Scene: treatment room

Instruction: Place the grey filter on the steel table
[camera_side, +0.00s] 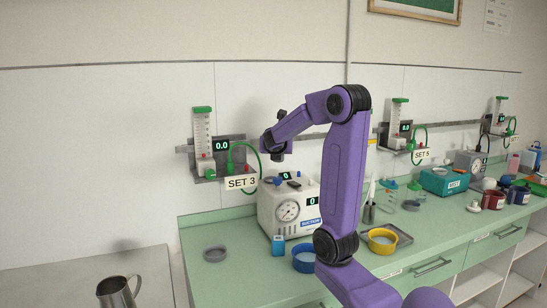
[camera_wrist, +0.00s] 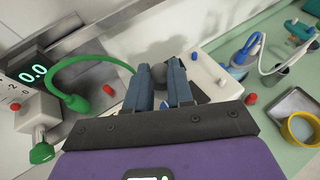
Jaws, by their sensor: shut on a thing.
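My gripper (camera_side: 278,156) is raised above the white suction unit, pointing down, in front of the wall. In the wrist view its two blue-grey fingers (camera_wrist: 160,75) are shut on a small dark grey piece (camera_wrist: 158,72), which appears to be the grey filter. The fingers hide most of it, so its shape is hard to tell. The steel table (camera_side: 55,286) is at the lower left of the side view, well away from my gripper. A steel jug (camera_side: 117,293) stands on it, partly cut off by the frame.
The suction unit (camera_side: 282,212) stands on the green counter (camera_side: 225,282), under my gripper. A flowmeter (camera_side: 203,145) with a green hose hangs on the wall rail.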

